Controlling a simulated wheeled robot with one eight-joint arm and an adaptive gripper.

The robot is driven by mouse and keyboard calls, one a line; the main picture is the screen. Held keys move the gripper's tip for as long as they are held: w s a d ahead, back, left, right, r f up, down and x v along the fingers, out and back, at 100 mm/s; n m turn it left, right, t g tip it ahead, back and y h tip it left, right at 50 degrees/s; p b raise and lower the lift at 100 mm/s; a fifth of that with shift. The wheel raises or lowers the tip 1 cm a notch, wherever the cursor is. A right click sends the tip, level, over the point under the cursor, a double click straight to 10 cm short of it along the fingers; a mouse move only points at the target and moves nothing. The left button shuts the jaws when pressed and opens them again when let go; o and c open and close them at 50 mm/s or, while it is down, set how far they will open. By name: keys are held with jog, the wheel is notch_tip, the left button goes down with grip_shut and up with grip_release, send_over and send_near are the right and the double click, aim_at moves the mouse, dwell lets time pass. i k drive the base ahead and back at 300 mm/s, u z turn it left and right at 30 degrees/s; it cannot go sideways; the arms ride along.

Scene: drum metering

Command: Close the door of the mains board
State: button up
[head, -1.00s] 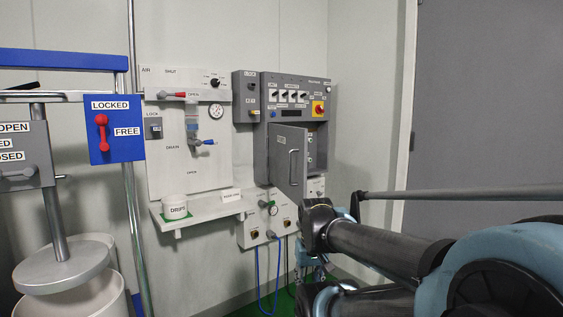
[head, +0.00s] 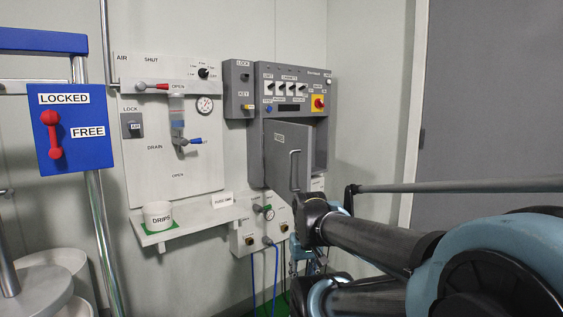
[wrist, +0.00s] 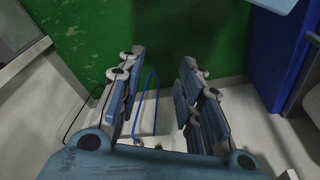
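The mains board (head: 293,82) is a grey wall cabinet with switches and a red-and-yellow knob on its upper face. Its grey door (head: 280,152), with a vertical bar handle (head: 293,171), stands ajar, swung out from the left. A strip of the dark interior shows right of the door. My gripper (head: 302,262) hangs below the door, partly hidden by my arm and apart from the handle. In the wrist view my gripper (wrist: 160,68) has its two fingers spread with nothing between them, pointing down towards the floor.
A shelf (head: 195,229) with a DRIPS cup (head: 158,217) juts out left of the board. Blue cables (head: 276,280) hang from a lower socket panel (head: 244,238). A blue LOCKED/FREE panel (head: 72,130) is at the left. A grey door leaf (head: 500,100) fills the right.

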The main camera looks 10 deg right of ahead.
aim_at(287, 157)
jog(key=z, duration=0.75)
jog(key=k, duration=0.65)
jog(key=u, duration=0.55)
